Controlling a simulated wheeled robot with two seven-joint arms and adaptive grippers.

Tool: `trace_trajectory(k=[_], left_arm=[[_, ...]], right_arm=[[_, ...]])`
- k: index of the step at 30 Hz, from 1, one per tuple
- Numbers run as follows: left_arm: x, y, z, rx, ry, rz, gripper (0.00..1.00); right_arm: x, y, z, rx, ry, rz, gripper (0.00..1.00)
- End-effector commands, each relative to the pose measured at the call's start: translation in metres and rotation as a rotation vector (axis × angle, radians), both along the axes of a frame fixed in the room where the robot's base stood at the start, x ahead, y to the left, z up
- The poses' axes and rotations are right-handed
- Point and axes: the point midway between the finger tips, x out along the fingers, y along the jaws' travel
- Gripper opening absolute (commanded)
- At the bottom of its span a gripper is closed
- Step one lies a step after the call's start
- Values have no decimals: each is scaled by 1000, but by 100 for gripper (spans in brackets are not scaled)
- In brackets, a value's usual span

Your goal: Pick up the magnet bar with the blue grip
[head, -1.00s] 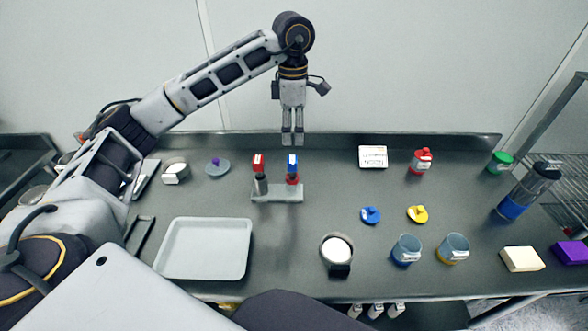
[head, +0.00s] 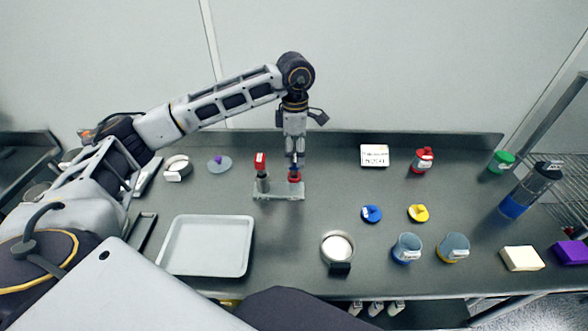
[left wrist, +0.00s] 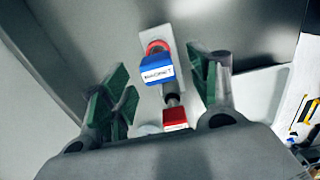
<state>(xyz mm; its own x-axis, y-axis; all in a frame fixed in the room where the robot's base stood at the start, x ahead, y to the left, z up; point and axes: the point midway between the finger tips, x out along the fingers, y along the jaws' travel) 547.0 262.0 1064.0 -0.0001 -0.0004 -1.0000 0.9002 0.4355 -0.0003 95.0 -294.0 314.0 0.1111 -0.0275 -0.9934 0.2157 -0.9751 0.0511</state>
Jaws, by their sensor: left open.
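The magnet bar with the blue grip (left wrist: 157,70) stands upright in a grey holder (head: 278,195), with a red collar below its grip. In the left wrist view its label reads MAGNET. In the head view my left gripper (head: 295,160) hides most of the blue grip. A bar with a red grip (head: 260,163) stands beside it at the left; it also shows in the left wrist view (left wrist: 175,118). My left gripper points down and is open, its green-padded fingers on either side of the blue grip, with gaps. My right gripper is not in view.
A grey tray (head: 207,272) lies at the front left. A sifter with a white top (head: 337,246) stands at the front middle. Blue and yellow lids (head: 371,214), cups (head: 407,248) and a red-capped bottle (head: 422,162) are to the right. The counter around the holder is clear.

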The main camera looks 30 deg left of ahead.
Motion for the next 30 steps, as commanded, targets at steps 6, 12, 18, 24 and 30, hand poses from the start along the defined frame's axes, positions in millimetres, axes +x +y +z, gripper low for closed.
trace_trajectory(k=[6, 12, 18, 24, 30], left_arm=[[0, 0, -6, 1, 0, 0, 61], [0, 0, -6, 1, 0, 0, 61], [0, 1, -13, 0, 2, 0, 61], [2, 4, -33, 2, 3, 0, 61], [2, 4, -53, 0, 1, 0, 61]], right_arm=[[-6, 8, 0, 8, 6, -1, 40], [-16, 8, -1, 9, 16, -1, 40], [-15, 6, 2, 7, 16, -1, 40], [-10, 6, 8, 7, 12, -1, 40], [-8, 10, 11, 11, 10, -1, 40]])
